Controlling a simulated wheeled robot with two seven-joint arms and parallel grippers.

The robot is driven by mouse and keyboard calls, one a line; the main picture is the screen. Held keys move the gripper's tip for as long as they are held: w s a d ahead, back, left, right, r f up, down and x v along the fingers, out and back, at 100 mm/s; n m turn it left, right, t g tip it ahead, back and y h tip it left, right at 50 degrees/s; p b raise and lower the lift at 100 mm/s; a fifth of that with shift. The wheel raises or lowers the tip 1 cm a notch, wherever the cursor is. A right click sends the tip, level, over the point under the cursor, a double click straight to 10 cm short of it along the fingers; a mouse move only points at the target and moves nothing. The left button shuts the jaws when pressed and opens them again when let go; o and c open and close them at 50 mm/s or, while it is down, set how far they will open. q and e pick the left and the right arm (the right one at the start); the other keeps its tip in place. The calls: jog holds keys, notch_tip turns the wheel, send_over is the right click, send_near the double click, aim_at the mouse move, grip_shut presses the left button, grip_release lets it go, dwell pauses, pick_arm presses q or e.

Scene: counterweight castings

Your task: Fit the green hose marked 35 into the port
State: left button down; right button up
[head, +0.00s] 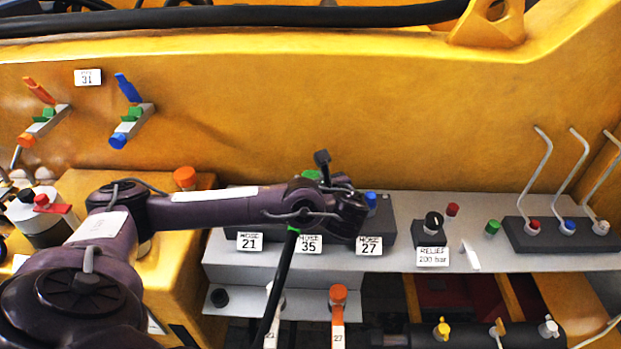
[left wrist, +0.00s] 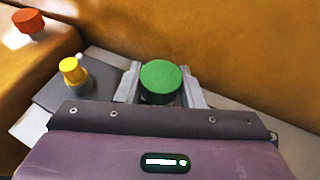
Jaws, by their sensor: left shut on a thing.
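My left gripper (left wrist: 161,84) is shut on the green end of the hose (left wrist: 160,77), a round cap between its grey fingers in the left wrist view. In the head view my left wrist covers most of this grip. A green top (head: 311,174) shows just behind the wrist, and the black hose with a green band (head: 293,230) hangs below it. The dark port block (head: 389,230) lies under the wrist; the HOSE 35 label (head: 308,244) is on its front. The port itself is hidden, so I cannot tell whether the hose end is in it. My right gripper is out of view.
A blue cap (head: 371,200) stands right of the wrist above the HOSE 27 label (head: 369,245). A yellow cap (left wrist: 73,71) is on the block left of the grip. An orange-topped hose (head: 338,296) hangs below. A relief knob (head: 432,222) and levers (head: 540,180) stand further right.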

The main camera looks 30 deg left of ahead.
pick_arm(q)
jog(key=shift+f+b, duration=1.4)
jog(key=shift+f, duration=0.25)
jog(key=c, duration=0.9)
grip_release()
jog(key=v, duration=0.5)
jog(key=shift+s+d+r, duration=0.15)
jog(key=shift+s+d, duration=0.05)
jog(key=shift+d, duration=0.1)
jog(key=shift+s+d+r+p, duration=0.2)
jog(key=shift+d+r+p, duration=0.2)
jog(key=shift+p, duration=0.4)
jog(key=shift+s+d+p, duration=0.4)
jog(key=shift+f, duration=0.1)
